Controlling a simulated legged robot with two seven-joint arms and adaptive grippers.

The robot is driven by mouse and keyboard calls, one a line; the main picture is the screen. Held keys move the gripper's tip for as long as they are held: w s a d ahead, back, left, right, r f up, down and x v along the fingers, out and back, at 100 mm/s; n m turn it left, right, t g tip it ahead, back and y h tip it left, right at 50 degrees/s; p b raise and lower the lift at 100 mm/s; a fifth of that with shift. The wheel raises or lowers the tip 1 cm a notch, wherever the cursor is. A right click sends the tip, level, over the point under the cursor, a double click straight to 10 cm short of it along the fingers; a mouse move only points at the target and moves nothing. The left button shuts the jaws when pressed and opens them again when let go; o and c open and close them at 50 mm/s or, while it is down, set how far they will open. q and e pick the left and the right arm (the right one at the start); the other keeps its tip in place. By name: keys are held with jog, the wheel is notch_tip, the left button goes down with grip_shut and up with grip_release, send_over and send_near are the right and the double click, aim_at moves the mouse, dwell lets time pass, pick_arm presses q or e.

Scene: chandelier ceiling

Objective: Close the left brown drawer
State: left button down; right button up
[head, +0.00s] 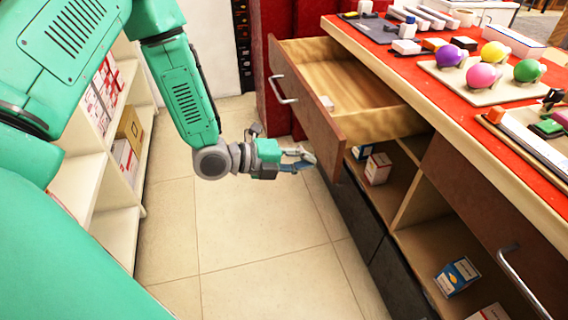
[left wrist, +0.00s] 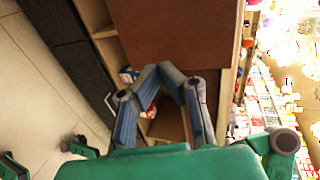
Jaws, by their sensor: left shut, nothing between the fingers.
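The left brown drawer (head: 306,95) is pulled out of the counter in the head view, with a metal handle (head: 283,90) on its brown front. Its wooden inside shows, with one small light item near the front. My left gripper (head: 308,160) is shut and empty, just left of the lower near end of the drawer front. In the left wrist view the shut fingertips (left wrist: 165,68) lie over the lower part of the brown drawer front (left wrist: 185,35); I cannot tell whether they touch it. My right gripper is not in view.
The counter (head: 450,117) with a red top carries coloured balls on a tray (head: 470,88) and other goods. Open shelves below hold small boxes (head: 456,277). A second drawer (head: 490,215) at right is shut. White shelving (head: 85,190) stands at left; tiled floor between is clear.

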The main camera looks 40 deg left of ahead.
aim_at(330, 158)
pick_arm(q)
jog(key=x, duration=0.2)
jog(key=shift+w+d+r, duration=0.15)
jog(key=shift+w+d, duration=0.05)
jog(key=shift+w, duration=0.1)
jog(key=shift+w+d+b, duration=0.1)
jog(key=shift+w+b, duration=0.2)
jog(key=shift+b, duration=0.05)
jog(key=shift+w, duration=0.2)
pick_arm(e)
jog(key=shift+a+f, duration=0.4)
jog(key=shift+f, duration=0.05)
pick_arm(q)
jog(key=shift+d, duration=0.2)
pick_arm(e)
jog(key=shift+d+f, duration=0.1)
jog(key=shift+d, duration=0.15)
